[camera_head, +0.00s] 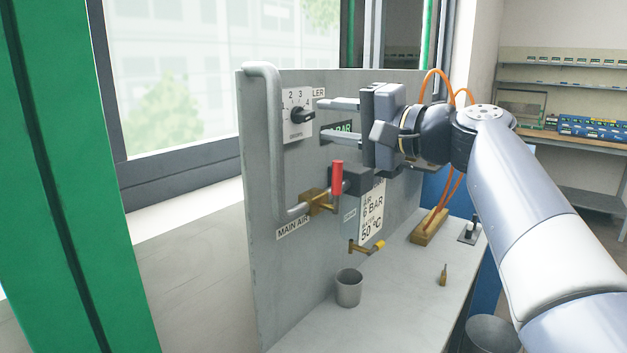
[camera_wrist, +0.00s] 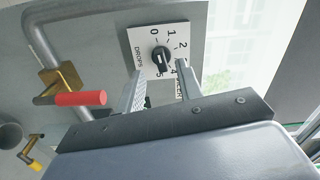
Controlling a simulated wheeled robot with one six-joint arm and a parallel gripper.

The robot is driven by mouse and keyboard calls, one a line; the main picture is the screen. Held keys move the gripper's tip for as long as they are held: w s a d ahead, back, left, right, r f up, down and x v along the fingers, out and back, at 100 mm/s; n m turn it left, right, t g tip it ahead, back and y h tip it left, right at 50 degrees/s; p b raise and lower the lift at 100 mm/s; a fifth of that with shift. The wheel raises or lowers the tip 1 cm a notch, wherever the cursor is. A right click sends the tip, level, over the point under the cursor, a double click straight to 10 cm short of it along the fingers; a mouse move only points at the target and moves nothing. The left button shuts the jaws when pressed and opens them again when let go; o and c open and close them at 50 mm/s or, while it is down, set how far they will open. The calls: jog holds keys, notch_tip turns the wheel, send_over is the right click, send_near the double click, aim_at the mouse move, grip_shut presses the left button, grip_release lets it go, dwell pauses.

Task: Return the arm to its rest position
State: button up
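My gripper (camera_head: 322,119) is raised in front of the grey upright panel (camera_head: 255,230), its two fingers pointing left and spread apart. Nothing shows between the fingers. A white dial plate with a black knob (camera_head: 302,115) is on the panel just left of the fingertips. In the wrist view my gripper (camera_wrist: 161,70) shows both fingers apart, with the black knob (camera_wrist: 161,58) seen between and beyond their tips; I see no clear contact. My arm (camera_head: 530,200) reaches in from the lower right.
A red-handled valve (camera_head: 337,178) sits on the panel below the gripper, beside a grey pipe (camera_head: 275,150). A brass tap with a yellow end (camera_head: 368,247) is lower. A grey cup (camera_head: 348,288) stands on the bench (camera_head: 400,290). Shelves (camera_head: 560,85) stand at the back right.

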aim_at(309, 117)
jog(key=x, duration=0.4)
jog(key=shift+w+a, duration=0.3)
jog(key=shift+s, duration=0.1)
